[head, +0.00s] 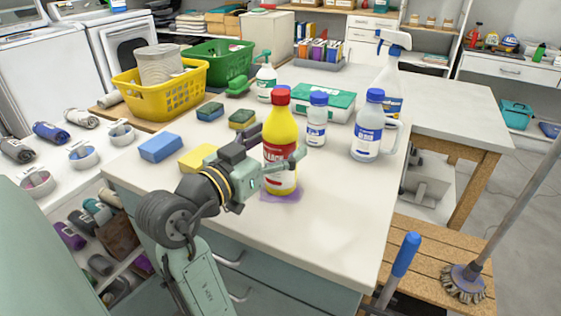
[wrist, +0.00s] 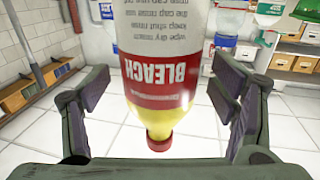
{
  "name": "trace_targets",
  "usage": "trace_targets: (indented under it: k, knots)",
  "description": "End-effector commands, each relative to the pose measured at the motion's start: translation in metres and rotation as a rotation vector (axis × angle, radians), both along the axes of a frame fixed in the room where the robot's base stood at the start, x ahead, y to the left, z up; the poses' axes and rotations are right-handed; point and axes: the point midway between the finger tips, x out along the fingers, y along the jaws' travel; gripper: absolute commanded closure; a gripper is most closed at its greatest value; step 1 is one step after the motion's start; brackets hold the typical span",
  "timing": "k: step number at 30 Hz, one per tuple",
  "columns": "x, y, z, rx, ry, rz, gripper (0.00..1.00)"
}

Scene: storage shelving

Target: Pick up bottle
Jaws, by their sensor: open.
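A yellow bleach bottle (head: 281,122) with a red cap and red label stands upright on the white counter. My gripper (head: 279,150) is at its middle height, one finger on the near side and the other partly hidden behind it. In the wrist view the bottle (wrist: 160,70) appears upside down between the spread fingers of my gripper (wrist: 162,88), with visible gaps on both sides. My gripper is open and holds nothing.
A small white bottle (head: 317,122), a jug (head: 369,132) and a spray bottle (head: 391,80) stand to the right. Sponges (head: 160,148) lie to the left. A yellow basket (head: 150,95) stands behind. The counter's front right (head: 335,225) is clear.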

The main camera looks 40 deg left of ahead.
Motion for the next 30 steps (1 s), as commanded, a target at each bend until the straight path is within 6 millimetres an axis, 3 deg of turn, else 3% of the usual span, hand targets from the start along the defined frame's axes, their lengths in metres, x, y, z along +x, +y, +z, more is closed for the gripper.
trace_targets:
  k: [4,11,30]
  knots:
    - [0.0128,0.0007,0.0005,0.001,0.0,0.001,0.21]
    - [0.0141,0.0007,-0.0004,0.001,0.0,0.001,0.21]
    - [0.0137,0.0007,-0.0002,0.001,0.0,0.001,0.64]
